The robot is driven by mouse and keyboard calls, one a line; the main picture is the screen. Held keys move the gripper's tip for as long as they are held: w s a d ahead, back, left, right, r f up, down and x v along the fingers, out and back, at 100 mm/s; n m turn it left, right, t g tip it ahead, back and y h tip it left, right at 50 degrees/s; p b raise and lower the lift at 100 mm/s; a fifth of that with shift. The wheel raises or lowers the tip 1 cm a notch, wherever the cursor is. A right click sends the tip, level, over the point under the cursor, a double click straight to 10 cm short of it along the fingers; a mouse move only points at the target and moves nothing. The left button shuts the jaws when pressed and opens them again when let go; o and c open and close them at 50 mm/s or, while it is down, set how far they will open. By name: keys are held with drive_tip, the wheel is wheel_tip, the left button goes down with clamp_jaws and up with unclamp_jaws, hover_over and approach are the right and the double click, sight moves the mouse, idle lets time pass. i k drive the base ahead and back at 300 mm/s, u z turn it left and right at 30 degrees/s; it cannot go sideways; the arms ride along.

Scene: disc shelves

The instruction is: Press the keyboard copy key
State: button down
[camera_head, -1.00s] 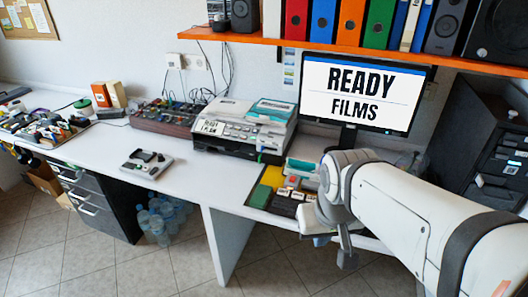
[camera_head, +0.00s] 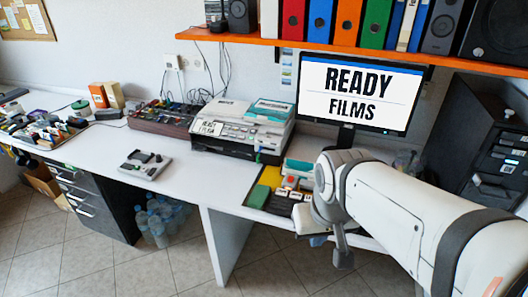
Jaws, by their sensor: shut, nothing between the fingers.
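A cluster of chunky keys (camera_head: 292,196) lies on a dark tray on the desk, left of my arm. Green, yellow and dark white-topped keys show, and a small red button sits behind them. My arm covers the right part of this area. I cannot read any key label, so I cannot tell which one is the copy key. My gripper (camera_head: 343,258) hangs low in front of the desk edge, below my arm's bend. It looks small, narrow and shut, with nothing seen in it. It is apart from the visible keys.
A monitor (camera_head: 356,93) reading "READY FILMS" stands behind the keys. A printer-like machine (camera_head: 240,130) is to their left, with a small control pad (camera_head: 145,163) further left. An orange shelf (camera_head: 300,45) with binders hangs above. Bare white desk lies between pad and keys.

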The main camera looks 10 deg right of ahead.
sight(279, 191)
drive_tip(key=u, duration=1.3)
drive_tip(key=i, duration=1.05)
drive_tip(key=z, duration=1.1)
